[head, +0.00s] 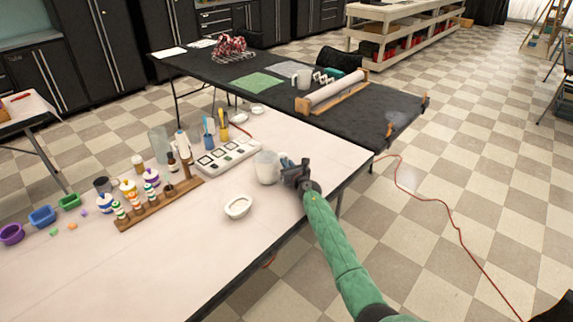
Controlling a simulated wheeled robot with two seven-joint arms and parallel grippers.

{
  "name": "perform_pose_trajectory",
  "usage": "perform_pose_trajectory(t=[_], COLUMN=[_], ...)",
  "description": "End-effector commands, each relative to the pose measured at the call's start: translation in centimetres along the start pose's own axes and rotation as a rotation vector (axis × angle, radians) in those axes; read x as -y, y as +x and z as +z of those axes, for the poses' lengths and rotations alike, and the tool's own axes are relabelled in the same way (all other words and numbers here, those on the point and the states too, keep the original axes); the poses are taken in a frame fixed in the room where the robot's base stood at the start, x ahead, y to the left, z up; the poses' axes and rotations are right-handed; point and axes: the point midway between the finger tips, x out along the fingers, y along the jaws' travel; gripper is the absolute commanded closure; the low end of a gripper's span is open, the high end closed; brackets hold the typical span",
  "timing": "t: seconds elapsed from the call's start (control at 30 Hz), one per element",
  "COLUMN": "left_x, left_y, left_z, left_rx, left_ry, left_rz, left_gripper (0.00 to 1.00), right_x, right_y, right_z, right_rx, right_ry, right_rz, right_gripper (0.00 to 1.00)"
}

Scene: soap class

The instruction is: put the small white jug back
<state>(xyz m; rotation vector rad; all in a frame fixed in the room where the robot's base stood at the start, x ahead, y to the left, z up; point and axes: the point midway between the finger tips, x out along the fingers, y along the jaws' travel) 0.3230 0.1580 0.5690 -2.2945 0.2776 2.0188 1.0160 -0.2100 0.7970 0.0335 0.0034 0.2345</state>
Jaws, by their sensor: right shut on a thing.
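The small white jug (267,168) is upright at the right part of the white table, just left of my right gripper (288,167). My right gripper, on the green arm coming from the lower right, is shut on the jug at its right side; the fingers hide the part held. I cannot tell whether the jug's base touches the table. My left gripper is not in view.
A white soap dish (238,207) lies in front of the jug. A white palette tray (228,157) and a wooden bottle rack (160,203) stand to the left. Behind, a black table (375,110) holds a roller (335,91) and a white mug (304,78). The white table's right corner is clear.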

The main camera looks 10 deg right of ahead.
Motion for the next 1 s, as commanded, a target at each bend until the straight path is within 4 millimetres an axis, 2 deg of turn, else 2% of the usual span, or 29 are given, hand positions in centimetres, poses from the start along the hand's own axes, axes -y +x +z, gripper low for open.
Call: perform_pose_trajectory(t=[0.53, 0.57, 0.67, 1.0], left_x=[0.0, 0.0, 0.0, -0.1], left_y=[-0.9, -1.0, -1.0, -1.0], left_z=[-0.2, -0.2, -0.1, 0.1], left_rx=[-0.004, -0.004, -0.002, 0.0], left_ry=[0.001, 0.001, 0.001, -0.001], left_rz=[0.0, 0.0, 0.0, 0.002], left_gripper=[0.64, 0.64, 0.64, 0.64], right_x=[0.0, 0.0, 0.0, 0.0], right_y=[0.0, 0.0, 0.0, 0.0], right_z=[-0.2, -0.2, -0.2, -0.1], right_rx=[0.001, 0.0, 0.0, 0.0], right_ry=[0.0, 0.0, 0.0, 0.0], right_rz=[0.0, 0.0, 0.0, 0.0], right_gripper=[1.0, 0.86, 0.68, 0.68])
